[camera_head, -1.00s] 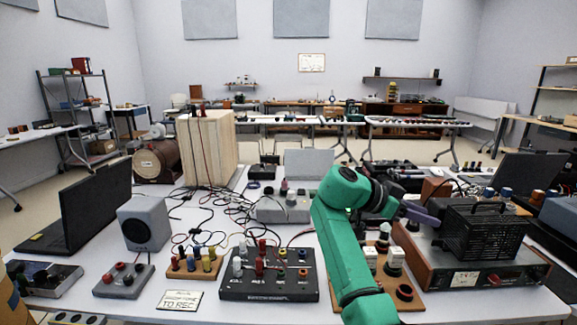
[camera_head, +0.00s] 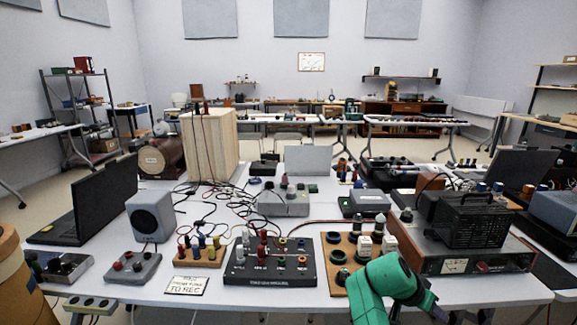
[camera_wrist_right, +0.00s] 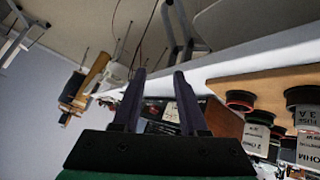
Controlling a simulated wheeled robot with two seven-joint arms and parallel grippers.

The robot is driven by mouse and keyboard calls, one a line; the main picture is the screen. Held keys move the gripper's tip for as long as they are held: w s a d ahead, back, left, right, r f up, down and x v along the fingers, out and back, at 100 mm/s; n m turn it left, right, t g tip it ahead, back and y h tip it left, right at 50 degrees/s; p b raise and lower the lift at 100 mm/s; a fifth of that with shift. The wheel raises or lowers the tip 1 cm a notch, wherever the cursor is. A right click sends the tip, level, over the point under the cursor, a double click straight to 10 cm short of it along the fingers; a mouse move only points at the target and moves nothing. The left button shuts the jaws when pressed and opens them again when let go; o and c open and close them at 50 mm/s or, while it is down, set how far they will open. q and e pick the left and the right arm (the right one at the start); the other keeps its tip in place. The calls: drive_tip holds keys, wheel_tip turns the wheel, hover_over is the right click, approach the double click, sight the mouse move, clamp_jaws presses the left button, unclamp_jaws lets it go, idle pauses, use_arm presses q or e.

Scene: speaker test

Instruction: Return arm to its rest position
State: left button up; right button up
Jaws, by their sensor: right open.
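My right arm is green and enters the head view low, right of centre. Its right gripper (camera_head: 427,301) has dark purple fingers and is at the front edge of the white table (camera_head: 345,292), partly cut off by the wrist. In the right wrist view the two fingers (camera_wrist_right: 159,80) are apart with nothing between them. Beside them is a wooden board (camera_wrist_right: 265,88) with dark round terminals and labelled blocks. My left gripper is not in view.
Near the arm are the wooden terminal board (camera_head: 335,265), the black switch panel (camera_head: 270,272) and the brown-cased amplifier (camera_head: 470,262). A grey speaker (camera_head: 150,217), a laptop (camera_head: 105,200) and loose cables fill the left.

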drive_tip(key=s+a+f+n+t+y, duration=0.15)
drive_tip(key=s+f+n+y, duration=0.35)
drive_tip(key=s+f, duration=0.5)
drive_tip(key=s+a+n+y, duration=0.4)
drive_tip(key=s+a+n, duration=0.45)
drive_tip(key=s, duration=0.25)
drive_tip(key=s+f+g+p, duration=0.1)
drive_tip(key=s+f+p, duration=0.1)
drive_tip(key=f, duration=0.8)
drive_tip(key=s+f+p, duration=0.1)
drive_tip(key=f+p, duration=0.2)
drive_tip(key=f, duration=0.8)
drive_tip(key=s+d+f+p, duration=0.1)
drive_tip(key=s+f, duration=0.4)
drive_tip(key=s, duration=0.3)
drive_tip(key=s+d+f+g+p, duration=0.1)
drive_tip(key=s+f, duration=0.3)
drive_tip(key=s, duration=0.4)
drive_tip(key=shift+d+f+p, duration=0.2)
drive_tip(key=shift+f+p, duration=0.15)
drive_tip(key=shift+f, duration=0.05)
